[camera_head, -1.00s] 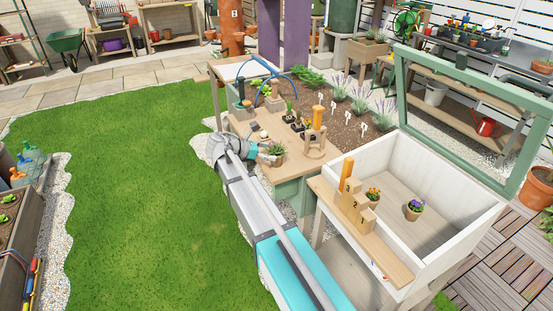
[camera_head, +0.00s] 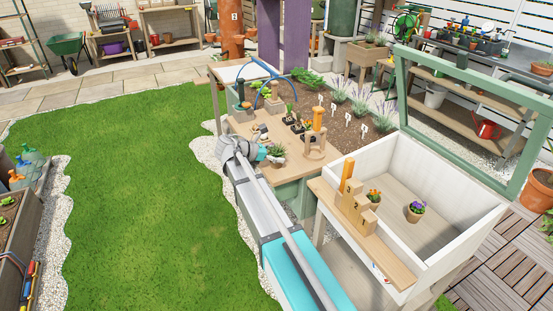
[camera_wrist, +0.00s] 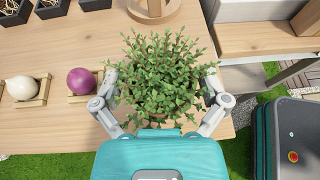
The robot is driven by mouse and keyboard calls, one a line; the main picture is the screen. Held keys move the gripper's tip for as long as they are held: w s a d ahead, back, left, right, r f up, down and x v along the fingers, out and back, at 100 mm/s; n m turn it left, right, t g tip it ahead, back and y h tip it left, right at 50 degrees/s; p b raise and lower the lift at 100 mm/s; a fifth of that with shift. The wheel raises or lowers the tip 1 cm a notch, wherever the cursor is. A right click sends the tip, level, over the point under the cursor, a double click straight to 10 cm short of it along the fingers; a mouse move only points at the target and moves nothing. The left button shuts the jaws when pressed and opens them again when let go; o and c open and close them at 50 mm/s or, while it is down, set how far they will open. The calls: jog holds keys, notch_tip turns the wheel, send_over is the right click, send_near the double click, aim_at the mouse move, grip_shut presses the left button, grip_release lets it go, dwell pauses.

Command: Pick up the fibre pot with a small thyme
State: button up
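The fibre pot with a small thyme (camera_head: 275,153) stands near the front right edge of the wooden bench. In the wrist view its bushy green thyme (camera_wrist: 160,72) fills the middle, and the leaves hide most of the pot. My gripper (camera_head: 264,153) is low beside the pot at the bench edge. In the wrist view my gripper (camera_wrist: 160,82) has its two grey fingers spread wide, one on each side of the thyme. The fingertips are partly behind leaves, and I see no clear contact with the pot.
A round-based wooden stand (camera_wrist: 152,10) is just beyond the thyme. A white bulb (camera_wrist: 20,87) and a purple bulb (camera_wrist: 81,80) sit in small wooden holders to the left. The white-walled cold frame (camera_head: 470,220), with its lid raised, is to the right.

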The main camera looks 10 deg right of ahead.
jog(key=c, duration=0.7)
jog(key=shift+r, duration=0.1)
notch_tip(320, 180, up, 3)
jog(key=p, duration=0.2)
jog(key=shift+f+p, duration=0.2)
jog(key=shift+p, duration=0.2)
jog(key=shift+s+r+p, duration=1.7)
jog(key=shift+s, duration=0.65)
jog(key=shift+s+r+p, duration=1.7)
jog(key=shift+s, duration=0.6)
jog(key=shift+s+r+p, duration=1.7)
jog(key=shift+s, duration=0.65)
